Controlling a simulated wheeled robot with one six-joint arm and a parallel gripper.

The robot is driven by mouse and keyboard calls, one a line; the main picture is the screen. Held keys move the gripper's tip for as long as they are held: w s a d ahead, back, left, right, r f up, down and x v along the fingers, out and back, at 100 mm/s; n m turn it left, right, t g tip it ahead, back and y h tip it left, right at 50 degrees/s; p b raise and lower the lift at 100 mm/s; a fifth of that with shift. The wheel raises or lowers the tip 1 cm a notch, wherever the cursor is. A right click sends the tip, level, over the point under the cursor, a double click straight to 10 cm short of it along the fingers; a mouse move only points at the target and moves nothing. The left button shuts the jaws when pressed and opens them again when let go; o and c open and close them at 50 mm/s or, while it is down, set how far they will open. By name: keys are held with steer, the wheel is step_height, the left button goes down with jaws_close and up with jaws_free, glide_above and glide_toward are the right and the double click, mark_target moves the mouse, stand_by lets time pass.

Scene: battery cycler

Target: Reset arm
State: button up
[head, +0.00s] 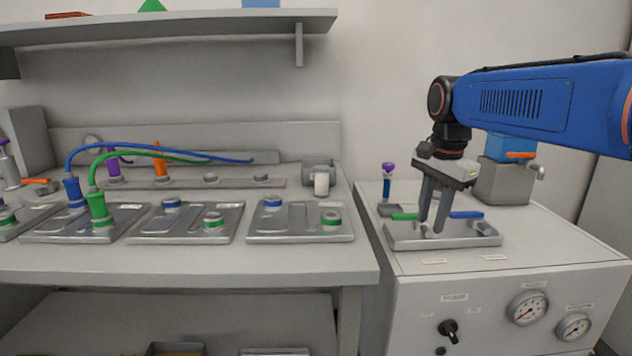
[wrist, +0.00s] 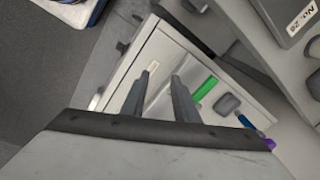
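My arm reaches in from the right in the head view. My gripper (head: 432,230) points down over a shallow metal tray (head: 459,241) on the cabinet at the right. Its two fingers stand apart with a gap between them, and nothing shows held there. In the wrist view the same gripper (wrist: 161,82) also has its fingers apart. I cannot tell whether the fingertips touch the tray. A green bar (head: 404,216) and a blue bar (head: 466,214) lie at the tray's back edge, behind the fingers.
A purple-topped blue tube (head: 387,182) and a grey-and-blue box (head: 504,178) stand behind the tray. Gauges (head: 528,308) and a black knob (head: 449,329) are on the cabinet front. The left bench (head: 190,263) holds battery plates (head: 300,236) and cables. A shelf (head: 170,25) overhangs it.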

steer(key=s+d+f+n+t, duration=0.1)
steer(key=s+f+n, duration=0.5)
steer(key=s, duration=0.6)
steer(key=s+d+f+n+t, duration=0.2)
steer(key=s+f+n, duration=0.4)
steer(key=s+f, duration=0.5)
steer(key=shift+s, duration=0.55)
